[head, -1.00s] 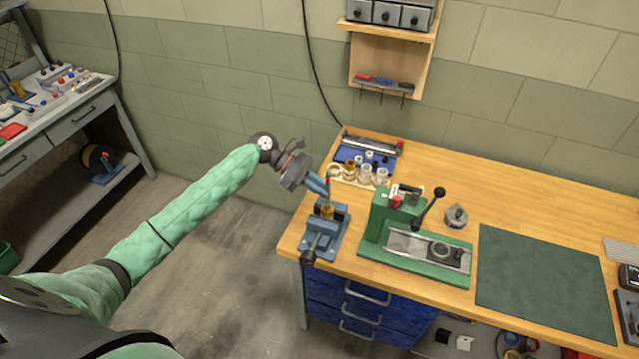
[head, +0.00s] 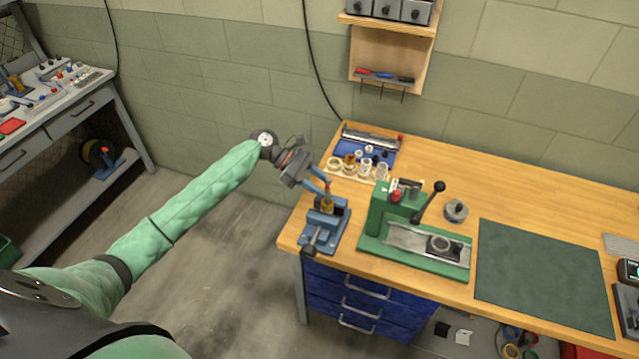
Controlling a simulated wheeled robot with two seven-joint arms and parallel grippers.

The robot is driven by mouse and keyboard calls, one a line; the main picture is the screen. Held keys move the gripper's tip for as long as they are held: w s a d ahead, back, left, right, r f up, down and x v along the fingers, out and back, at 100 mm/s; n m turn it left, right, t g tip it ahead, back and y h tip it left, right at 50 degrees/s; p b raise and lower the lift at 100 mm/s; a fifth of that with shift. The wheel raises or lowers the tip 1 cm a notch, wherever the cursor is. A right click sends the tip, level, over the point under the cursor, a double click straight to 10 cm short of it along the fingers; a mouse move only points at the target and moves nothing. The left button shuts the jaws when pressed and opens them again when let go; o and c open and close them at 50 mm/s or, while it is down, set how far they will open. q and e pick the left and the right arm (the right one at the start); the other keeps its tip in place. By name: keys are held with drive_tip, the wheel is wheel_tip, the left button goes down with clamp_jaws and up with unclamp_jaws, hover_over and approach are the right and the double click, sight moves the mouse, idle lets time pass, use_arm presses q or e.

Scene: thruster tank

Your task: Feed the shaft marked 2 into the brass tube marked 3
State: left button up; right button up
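A small brass-coloured piece (head: 327,204), which looks like the brass tube, stands at the jaws of the blue vise (head: 322,235) on the bench's left end. I cannot read any marking on it. My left gripper (head: 325,185) is just above the brass piece, with its fingers pointing down and right. Whether it holds anything or touches the piece is too small to tell. I cannot pick out the shaft marked 2. My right gripper is not in view.
A green lever press (head: 375,240) stands close right of the vise. Behind it are a rack of small round parts (head: 349,166) and a blue tray (head: 352,150). A dark green mat (head: 540,280) lies clear at the right. A grey side bench (head: 60,115) is at the left.

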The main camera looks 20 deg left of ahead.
use_arm(q)
drive_tip(key=b+v, duration=0.4)
drive_tip(key=v, duration=0.3)
drive_tip(key=shift+a+r, duration=0.15)
drive_tip(key=shift+a, duration=0.2)
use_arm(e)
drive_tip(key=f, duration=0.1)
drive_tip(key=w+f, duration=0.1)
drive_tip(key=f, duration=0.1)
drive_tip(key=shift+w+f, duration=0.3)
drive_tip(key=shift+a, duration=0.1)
